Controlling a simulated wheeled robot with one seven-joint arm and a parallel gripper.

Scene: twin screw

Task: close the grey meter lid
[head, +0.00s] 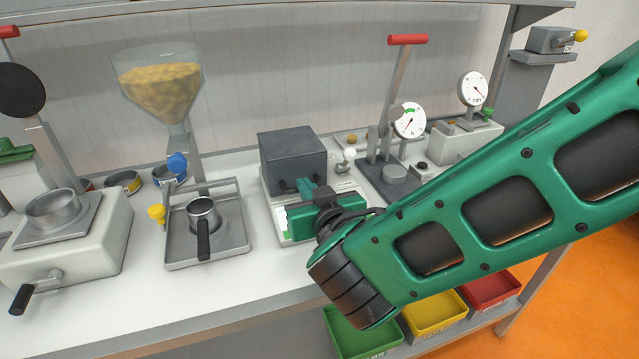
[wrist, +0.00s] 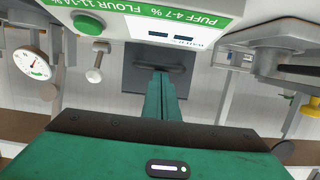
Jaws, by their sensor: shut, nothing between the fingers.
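The grey meter lid (head: 292,150) is a dark box-shaped cover on the white meter (head: 272,208) at the middle of the bench. It looks level and low on the meter's body, but I cannot tell whether a gap is left under it. In the wrist view the lid (wrist: 138,80) shows with a dark bar handle (wrist: 172,68). My gripper (head: 308,186) is at the lid's front, its green fingers close together. In the wrist view the fingertips (wrist: 161,76) are at the handle, with nothing seen between them. Whether they touch it is unclear.
Left of the meter stands a tray (head: 238,250) with a small handled cup (head: 203,212), below a hopper (head: 160,90) of yellow grain. On the right is a stand with a dial gauge (head: 410,120). A green button (wrist: 88,25) and white-knobbed lever (wrist: 94,75) are near the gripper.

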